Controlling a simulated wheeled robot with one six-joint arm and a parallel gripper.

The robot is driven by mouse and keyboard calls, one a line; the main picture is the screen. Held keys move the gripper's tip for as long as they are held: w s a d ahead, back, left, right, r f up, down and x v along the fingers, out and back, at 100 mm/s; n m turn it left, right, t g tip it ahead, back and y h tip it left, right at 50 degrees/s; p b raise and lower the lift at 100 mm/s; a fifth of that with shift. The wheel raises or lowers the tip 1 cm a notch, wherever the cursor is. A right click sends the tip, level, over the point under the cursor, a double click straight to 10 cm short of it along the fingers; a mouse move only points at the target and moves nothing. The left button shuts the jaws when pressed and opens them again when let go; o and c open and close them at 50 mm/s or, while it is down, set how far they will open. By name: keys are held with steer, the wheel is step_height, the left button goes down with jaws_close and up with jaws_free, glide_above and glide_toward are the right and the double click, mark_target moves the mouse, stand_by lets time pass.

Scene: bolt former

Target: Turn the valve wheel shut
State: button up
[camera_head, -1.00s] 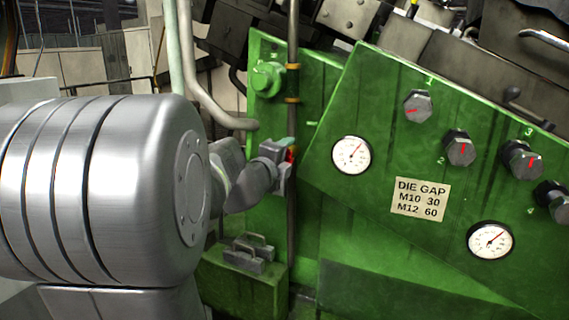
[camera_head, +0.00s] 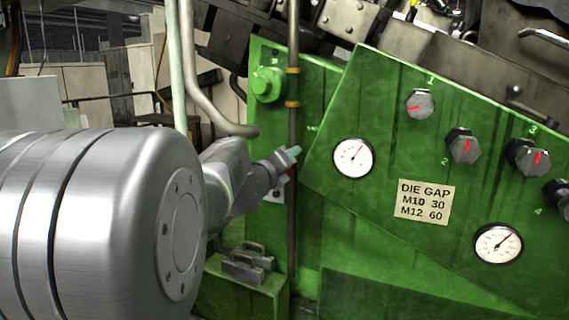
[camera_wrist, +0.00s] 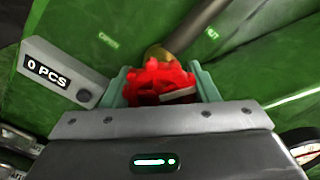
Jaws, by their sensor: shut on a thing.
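The red valve wheel (camera_wrist: 158,82) shows in the wrist view, between the two pale green fingers of my gripper (camera_wrist: 162,88). The fingers are shut on the wheel's rim, one on each side. A brass-coloured part (camera_wrist: 158,54) shows just behind the wheel. In the head view my gripper (camera_head: 291,157) is at the dark vertical pipe (camera_head: 292,215), left of the green panel.
The green panel (camera_head: 330,205) carries numbered knobs (camera_head: 420,104), a round gauge (camera_head: 353,158) and a lower gauge (camera_head: 498,244). A grey block with handles (camera_head: 247,264) sits on a green ledge below my wrist. A "0 PCS" counter (camera_wrist: 46,72) is left of the wheel.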

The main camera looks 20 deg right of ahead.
stand_by(0.4)
steer(key=o, duration=0.7)
steer(key=p+v, duration=0.1)
steer(key=v, duration=1.2)
steer(key=shift+s+a, duration=0.25)
steer(key=shift+a, duration=0.1)
steer(key=b+x, duration=0.1)
steer(key=x, duration=1.3)
steer(key=shift+s, duration=0.1)
steer(key=shift+a, duration=0.1)
